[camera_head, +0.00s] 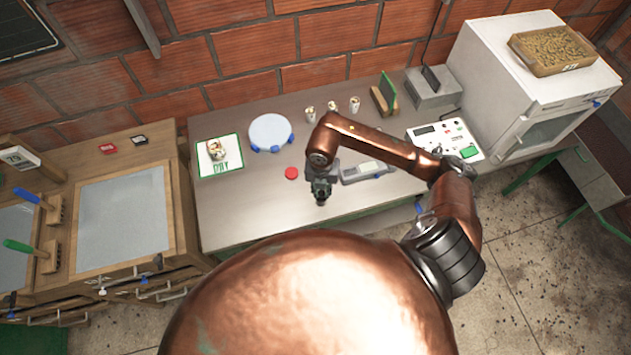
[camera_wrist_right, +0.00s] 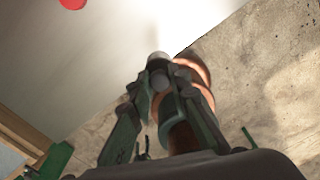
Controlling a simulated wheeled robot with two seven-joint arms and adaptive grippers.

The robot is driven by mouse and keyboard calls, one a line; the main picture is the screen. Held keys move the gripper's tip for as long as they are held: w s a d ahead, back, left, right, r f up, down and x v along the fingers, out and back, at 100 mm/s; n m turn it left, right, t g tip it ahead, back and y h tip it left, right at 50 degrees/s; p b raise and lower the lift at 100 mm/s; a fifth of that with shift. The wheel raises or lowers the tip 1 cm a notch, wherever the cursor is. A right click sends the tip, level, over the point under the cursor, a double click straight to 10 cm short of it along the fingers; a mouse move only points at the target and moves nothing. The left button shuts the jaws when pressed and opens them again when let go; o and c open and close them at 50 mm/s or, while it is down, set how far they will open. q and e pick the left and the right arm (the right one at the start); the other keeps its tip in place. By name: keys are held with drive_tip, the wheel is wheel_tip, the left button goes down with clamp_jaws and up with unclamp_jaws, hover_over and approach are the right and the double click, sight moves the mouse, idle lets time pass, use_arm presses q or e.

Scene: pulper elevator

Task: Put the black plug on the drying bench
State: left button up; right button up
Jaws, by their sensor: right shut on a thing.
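My right gripper (camera_head: 321,196) hangs over the front part of the grey metal-topped bench (camera_head: 235,215). In the right wrist view its fingertips (camera_wrist_right: 160,85) close on a small rounded thing (camera_wrist_right: 158,62), which I take to be the black plug. It looks dark grey in the glare there, and the fingers hide part of it. In the head view it cannot be told apart from the dark gripper. I cannot tell which surface is the drying bench. My left gripper is not in view.
A red disc (camera_head: 291,173), a white round scale (camera_head: 270,132) and a grey device (camera_head: 367,172) lie near the gripper. A wooden cabinet (camera_head: 75,228) with small red (camera_head: 108,149) and black (camera_head: 139,139) pieces stands left. A white oven (camera_head: 520,75) is at right. The bench's front left is clear.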

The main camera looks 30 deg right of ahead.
drive_tip(key=w+f+p, duration=0.1)
drive_tip(key=w+f, duration=0.1)
drive_tip(key=f, duration=0.1)
drive_tip(key=w+d+f, duration=0.1)
drive_tip(key=w+f, duration=0.1)
drive_tip(key=f, duration=0.1)
drive_tip(key=w+d+f+p, duration=0.1)
drive_tip(key=w+f, duration=0.1)
drive_tip(key=f, duration=0.1)
drive_tip(key=shift+w+p, duration=0.1)
drive_tip(key=shift+p, duration=0.25)
drive_tip(key=shift+f, duration=0.4)
drive_tip(key=shift+f, duration=0.15)
drive_tip(key=o, duration=0.9)
drive_tip(key=shift+o, duration=0.2)
